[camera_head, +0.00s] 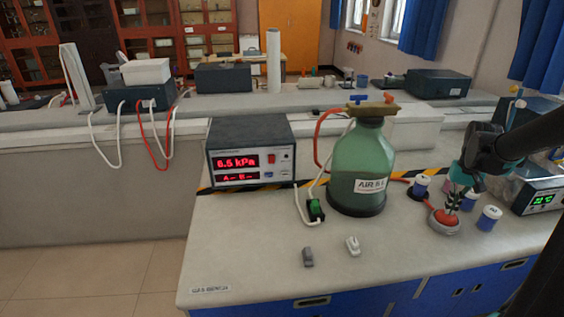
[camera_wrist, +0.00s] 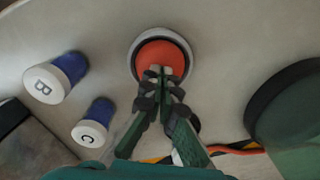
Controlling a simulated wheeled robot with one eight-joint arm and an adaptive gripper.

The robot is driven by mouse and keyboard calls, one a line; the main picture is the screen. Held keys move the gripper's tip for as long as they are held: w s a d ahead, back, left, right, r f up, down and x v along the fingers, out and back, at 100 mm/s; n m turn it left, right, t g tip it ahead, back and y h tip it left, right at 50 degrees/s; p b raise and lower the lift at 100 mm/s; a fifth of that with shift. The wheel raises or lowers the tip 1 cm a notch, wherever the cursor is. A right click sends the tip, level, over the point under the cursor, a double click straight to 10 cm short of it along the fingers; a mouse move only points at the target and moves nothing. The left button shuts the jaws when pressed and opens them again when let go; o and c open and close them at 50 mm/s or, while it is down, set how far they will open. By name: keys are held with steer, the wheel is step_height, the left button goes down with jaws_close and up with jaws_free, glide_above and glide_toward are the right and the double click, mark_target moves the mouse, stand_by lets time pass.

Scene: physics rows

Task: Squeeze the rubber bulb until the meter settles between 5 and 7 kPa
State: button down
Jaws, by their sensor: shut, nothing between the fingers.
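The red-orange rubber bulb (camera_head: 445,218) sits in a round pale holder on the right part of the bench; it also shows in the wrist view (camera_wrist: 162,52). My gripper (camera_head: 453,207) points down over the bulb with its fingers together; in the wrist view its fingertips (camera_wrist: 161,72) lie over the near part of the bulb. Whether the tips touch or press it I cannot tell. The meter (camera_head: 250,152) shows a red reading that looks like 6.5 kPa. A green glass bottle (camera_head: 362,160) labelled AIR stands between the meter and the bulb.
Blue-and-white jars stand close around the bulb, marked B (camera_wrist: 55,78) and C (camera_wrist: 92,122) in the wrist view. A device with a green display (camera_head: 541,195) is at the right. Small grey (camera_head: 308,257) and white (camera_head: 352,246) pieces lie in front of the bottle.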

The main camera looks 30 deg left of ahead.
steer(key=shift+f, duration=0.45)
steer(key=shift+r, duration=1.7)
steer(key=shift+r, duration=0.1)
step_height(320, 180, up, 7)
stand_by(0.4)
stand_by(0.4)
